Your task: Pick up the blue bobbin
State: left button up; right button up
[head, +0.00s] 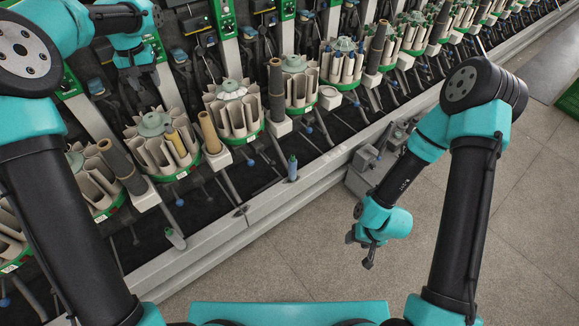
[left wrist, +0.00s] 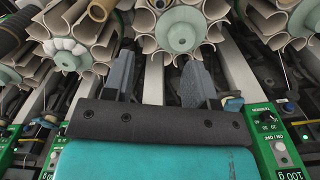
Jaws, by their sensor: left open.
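A small blue bobbin (head: 292,168) with a greenish top stands upright on the grey front rail of the winder, in the middle of the head view. My left gripper (head: 140,78) is at the upper left, over the back of the machine, well away from that bobbin. In the left wrist view its two fingers (left wrist: 158,88) are apart with nothing held between them. The blue bobbin on the rail cannot be made out in the left wrist view. My right gripper (head: 360,250) hangs over the floor to the right of the rail, fingers apart and empty.
Round magazines (head: 233,110) with cream pockets line the machine, with brown cones (head: 209,132) beside them. More blue bobbins (head: 342,66) sit in one magazine. A green control box (left wrist: 276,135) is near my left gripper.

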pick_arm(q)
jog(key=s+d+f+m+h, duration=0.1)
jog(key=s+d+f, duration=0.25)
jog(key=f, duration=0.55)
jog(key=s+d+f+h, duration=0.15)
jog(key=d+f, duration=0.25)
jog(key=f, duration=0.5)
jog(key=s+d+f+m+h, duration=0.1)
jog(key=s+d+f, duration=0.3)
jog(key=f, duration=0.5)
jog(key=s+d+f, duration=0.2)
jog(key=s+f, duration=0.2)
jog(key=s, duration=0.3)
jog(key=s+d+f, duration=0.2)
jog(key=s+f, duration=0.2)
jog(key=s, duration=0.4)
jog(key=s+d+f+n, duration=0.1)
jog(key=s+d+f, duration=0.2)
jog(key=s, duration=0.4)
jog(key=shift+s+f+t, duration=0.25)
jog(key=shift+f+t, duration=0.15)
jog(key=shift+f, duration=0.3)
